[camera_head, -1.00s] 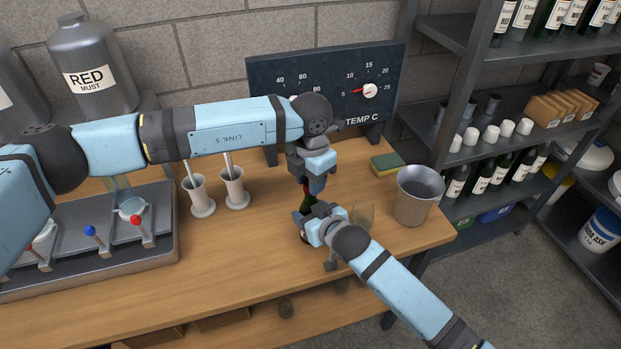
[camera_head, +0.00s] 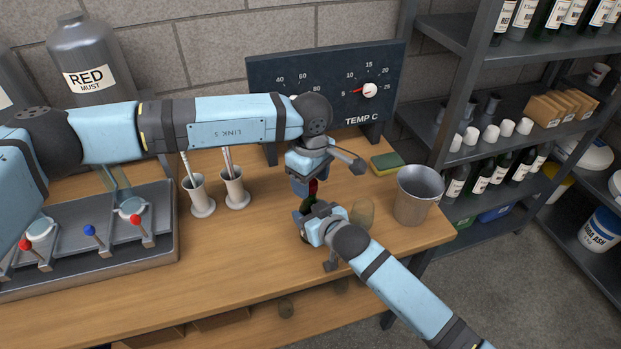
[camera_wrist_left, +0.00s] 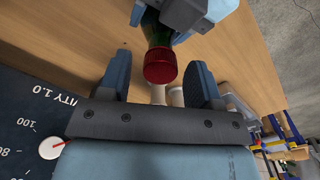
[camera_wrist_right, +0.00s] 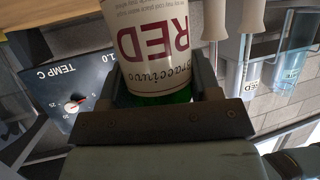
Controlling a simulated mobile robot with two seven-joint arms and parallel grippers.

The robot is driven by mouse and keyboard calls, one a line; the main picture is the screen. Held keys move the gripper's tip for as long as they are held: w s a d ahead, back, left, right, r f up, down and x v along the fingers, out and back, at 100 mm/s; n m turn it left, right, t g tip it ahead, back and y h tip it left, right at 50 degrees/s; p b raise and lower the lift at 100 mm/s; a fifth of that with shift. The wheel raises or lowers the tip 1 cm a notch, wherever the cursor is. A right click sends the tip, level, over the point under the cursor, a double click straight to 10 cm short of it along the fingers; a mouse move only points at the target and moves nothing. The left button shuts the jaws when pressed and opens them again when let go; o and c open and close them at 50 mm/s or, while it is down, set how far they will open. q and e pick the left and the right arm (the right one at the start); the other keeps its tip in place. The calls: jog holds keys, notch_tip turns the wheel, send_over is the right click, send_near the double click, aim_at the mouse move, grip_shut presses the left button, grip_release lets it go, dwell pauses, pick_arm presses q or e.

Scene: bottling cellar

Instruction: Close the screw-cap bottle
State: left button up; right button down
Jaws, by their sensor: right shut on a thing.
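The bottle (camera_head: 307,204) is dark green and mostly hidden behind my grippers in the head view. My right gripper (camera_head: 312,220) is shut around its body; the right wrist view shows its cream label (camera_wrist_right: 155,40) reading "RED" between the fingers. A red cap (camera_wrist_left: 160,66) sits at the end of the green neck in the left wrist view; whether it is tight cannot be told. It also shows in the head view (camera_head: 313,187). My left gripper (camera_head: 326,174) is above the bottle, fingers spread on either side of the cap and apart from it.
A metal bucket (camera_head: 417,195) and a sponge (camera_head: 387,163) stand right of the bottle, with a cork-coloured object (camera_head: 362,213) close to the right gripper. White holders (camera_head: 202,196) and a lever tray (camera_head: 110,255) are at left. A gauge board (camera_head: 325,85) stands behind. The front middle table is clear.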

pick_arm(q)
jog(key=shift+r, duration=0.1)
jog(key=shift+r, duration=2.15)
jog(key=shift+c, duration=0.4)
jog(key=n, duration=0.3)
jog(key=shift+r+n, duration=0.4)
jog(key=n, duration=0.2)
jog(key=r+n, duration=0.1)
jog(key=n, duration=0.5)
jog(key=shift+r, duration=0.4)
jog(key=n, duration=0.2)
jog(key=r+n, duration=0.1)
jog(key=n, duration=0.1)
jog(key=shift+f, duration=0.15)
